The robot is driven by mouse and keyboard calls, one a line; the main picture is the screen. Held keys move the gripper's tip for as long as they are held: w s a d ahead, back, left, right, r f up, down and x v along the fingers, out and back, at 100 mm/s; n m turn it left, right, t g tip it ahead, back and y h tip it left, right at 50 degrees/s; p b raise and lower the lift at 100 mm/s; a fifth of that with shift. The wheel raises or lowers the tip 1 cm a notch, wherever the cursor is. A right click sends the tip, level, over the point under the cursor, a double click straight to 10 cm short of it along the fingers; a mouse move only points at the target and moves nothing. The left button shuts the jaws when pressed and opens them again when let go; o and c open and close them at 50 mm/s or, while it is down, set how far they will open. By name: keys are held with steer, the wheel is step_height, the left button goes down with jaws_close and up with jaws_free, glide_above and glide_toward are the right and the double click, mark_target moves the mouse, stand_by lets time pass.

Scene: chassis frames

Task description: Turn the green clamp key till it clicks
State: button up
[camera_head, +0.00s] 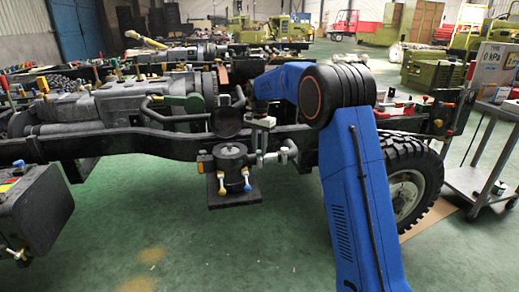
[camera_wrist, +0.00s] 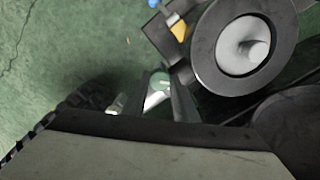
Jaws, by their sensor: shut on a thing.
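The chassis frame (camera_head: 150,147) runs across the head view, with a dark cylindrical unit (camera_head: 231,165) hung on its near side. My blue arm reaches over to the frame just above this unit. My gripper (camera_head: 260,122) shows there small and dark, its fingers hard to make out. In the wrist view a small round green piece with a pale part, seemingly the green clamp key (camera_wrist: 160,80), sits at the fingertips of my gripper (camera_wrist: 157,95). The jaws are shut on it. Its lower part and the clamp under it are hidden by the fingers and the gripper body.
A large dark round part with a light centre (camera_wrist: 243,45) stands close to the right of the fingers. A yellow-tipped lever (camera_wrist: 179,31) is near the top. A wheel (camera_head: 410,180) is behind my arm, and a trolley (camera_head: 478,185) stands at the right. The green floor in front is clear.

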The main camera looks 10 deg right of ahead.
mark_target(260, 151)
steer(key=o, duration=1.1)
steer(key=shift+c, duration=0.2)
steer(key=shift+r, duration=0.15)
step_height(260, 151, up, 17)
steer(key=shift+r, duration=0.1)
